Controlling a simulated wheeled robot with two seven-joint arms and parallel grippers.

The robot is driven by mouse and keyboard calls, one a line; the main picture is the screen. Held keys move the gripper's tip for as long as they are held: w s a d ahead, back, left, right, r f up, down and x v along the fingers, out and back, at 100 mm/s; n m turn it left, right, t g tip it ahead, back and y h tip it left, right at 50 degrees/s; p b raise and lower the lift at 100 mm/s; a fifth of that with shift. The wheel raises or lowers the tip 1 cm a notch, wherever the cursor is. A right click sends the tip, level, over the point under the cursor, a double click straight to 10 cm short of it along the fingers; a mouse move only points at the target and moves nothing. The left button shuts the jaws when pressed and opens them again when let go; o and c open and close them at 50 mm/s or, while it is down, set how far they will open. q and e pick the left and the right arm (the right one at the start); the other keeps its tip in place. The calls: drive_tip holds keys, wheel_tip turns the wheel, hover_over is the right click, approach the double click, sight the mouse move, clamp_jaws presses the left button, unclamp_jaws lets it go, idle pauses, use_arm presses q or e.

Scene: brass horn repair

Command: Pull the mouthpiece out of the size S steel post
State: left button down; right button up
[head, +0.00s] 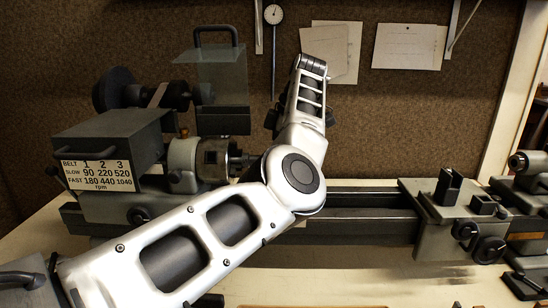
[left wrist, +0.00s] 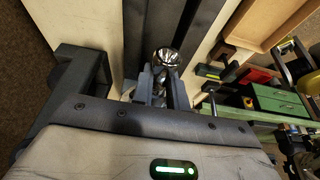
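A shiny silver cup-shaped piece, which looks like the mouthpiece (left wrist: 167,57), shows in the left wrist view with its round opening towards the camera. My left gripper (left wrist: 159,76) has its narrow dark fingers close beside and just below that cup. I cannot tell whether they touch or clamp its stem. The steel post is not clearly visible; a small metallic part shows between the fingers, but no size mark can be read. In the head view my left arm crosses the middle, and I cannot make out its fingers or the mouthpiece there. My right gripper is out of view.
The lathe headstock (head: 112,150) and chuck (head: 214,158) stand left of my arm, the carriage (head: 440,210) right. The lathe bed (head: 365,198) runs between them. In the left wrist view a wooden tray (left wrist: 240,22) and green drawers (left wrist: 280,103) lie right.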

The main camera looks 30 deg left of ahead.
use_arm(q)
drive_tip(key=shift+d+r, duration=0.1)
drive_tip(key=shift+w+d+p, duration=0.1)
drive_tip(key=shift+p, duration=0.3)
drive_tip(key=shift+w+d+p, duration=0.3)
drive_tip(key=shift+d+p, duration=0.2)
drive_tip(key=shift+p, duration=0.15)
drive_tip(key=shift+w+d+p, duration=0.3)
drive_tip(key=shift+d+p, duration=0.2)
drive_tip(key=shift+p, duration=0.1)
drive_tip(key=shift+w+d, duration=0.65)
drive_tip(key=shift+d, duration=0.35)
drive_tip(key=s+d+r, duration=0.2)
drive_tip(key=s+r, duration=0.2)
drive_tip(key=r, duration=0.1)
drive_tip(key=shift+s+d, duration=0.15)
drive_tip(key=shift+d, duration=0.15)
